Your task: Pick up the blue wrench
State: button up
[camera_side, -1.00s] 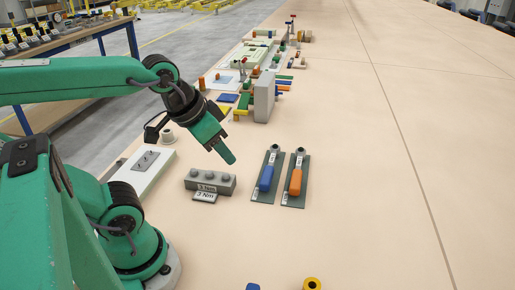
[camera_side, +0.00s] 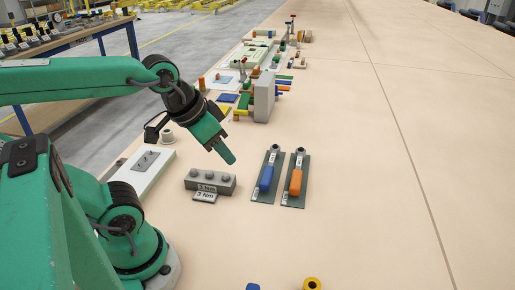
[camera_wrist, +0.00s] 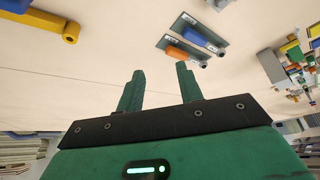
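The blue wrench (camera_side: 266,177) has a blue handle and a grey ring-shaped head. It lies on a dark grey plate on the bench, left of an orange wrench (camera_side: 296,181) on a similar plate. In the wrist view the blue wrench (camera_wrist: 195,36) lies at the top, just beyond the orange wrench (camera_wrist: 183,56). My gripper (camera_side: 229,157) is above the bench, left of the blue wrench and apart from it. In the wrist view the two fingers of my gripper (camera_wrist: 160,69) stand apart with nothing between them.
A grey block with several knobs (camera_side: 210,183) and a "3 Nm" label sits left of the wrenches. A grey upright box (camera_side: 265,97) with coloured pegs stands behind. A yellow ring-ended part (camera_side: 312,284) is at the front edge. The bench to the right is clear.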

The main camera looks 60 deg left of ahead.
jog(key=shift+o, duration=0.2)
jog(key=o, duration=0.4)
jog(key=shift+c, duration=0.2)
jog(key=shift+w, duration=0.15)
jog(key=n+g, duration=0.5)
jog(key=n, duration=0.4)
send_over(268, 169)
jog(key=f, duration=1.4)
jog(key=shift+d+f, duration=0.25)
jog(key=shift+d, duration=0.1)
jog(key=shift+w+a+f+g, duration=0.15)
jog(key=shift+a+f+g, duration=0.15)
jog(key=shift+f, duration=4.15)
